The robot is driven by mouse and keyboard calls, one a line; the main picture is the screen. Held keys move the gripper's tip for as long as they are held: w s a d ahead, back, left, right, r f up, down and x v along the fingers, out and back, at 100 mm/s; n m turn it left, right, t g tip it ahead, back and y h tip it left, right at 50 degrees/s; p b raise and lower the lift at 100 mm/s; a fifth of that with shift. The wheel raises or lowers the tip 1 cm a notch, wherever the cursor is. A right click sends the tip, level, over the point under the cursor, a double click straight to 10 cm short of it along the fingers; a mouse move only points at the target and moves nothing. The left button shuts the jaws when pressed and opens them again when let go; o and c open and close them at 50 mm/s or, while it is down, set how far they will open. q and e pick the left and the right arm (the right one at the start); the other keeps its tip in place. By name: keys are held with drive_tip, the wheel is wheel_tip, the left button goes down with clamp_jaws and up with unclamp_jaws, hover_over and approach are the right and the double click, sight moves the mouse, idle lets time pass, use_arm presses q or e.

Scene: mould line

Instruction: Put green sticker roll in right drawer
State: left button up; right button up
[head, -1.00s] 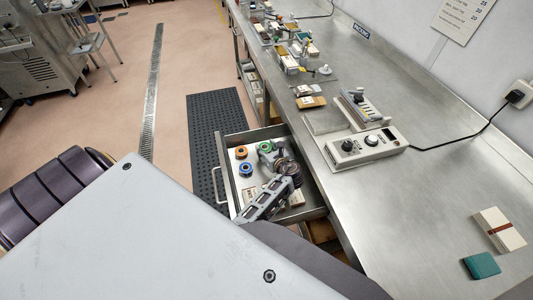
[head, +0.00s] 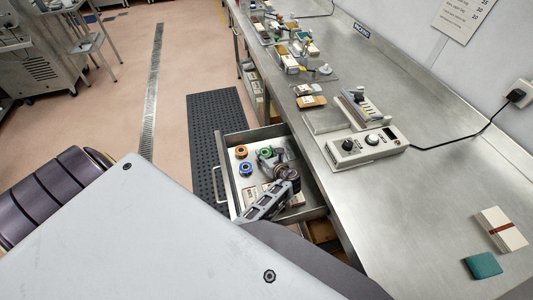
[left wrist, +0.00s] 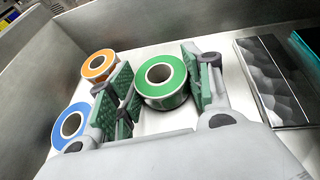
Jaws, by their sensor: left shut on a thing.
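The open drawer (head: 224,172) sticks out from under the steel bench. The green sticker roll (left wrist: 177,74) is inside the drawer's outline, between the two pads of my left gripper (left wrist: 162,88). The pads are closed on its sides. In the head view the green roll (head: 264,153) shows partly beside my left gripper (head: 272,158). I cannot tell whether the roll touches the drawer floor. My right gripper is not in view.
An orange roll (left wrist: 91,66) and a blue roll (left wrist: 62,133) lie in the drawer left of the gripper. A dark patterned box (left wrist: 270,82) lies to the right. On the bench (head: 420,190) stand a control box (head: 352,149), a teal block (head: 483,266) and a white box (head: 499,231).

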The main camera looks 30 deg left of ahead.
use_arm(q)
drive_tip(key=shift+f, duration=0.15)
drive_tip(key=o, duration=1)
drive_tip(key=shift+r, duration=0.2)
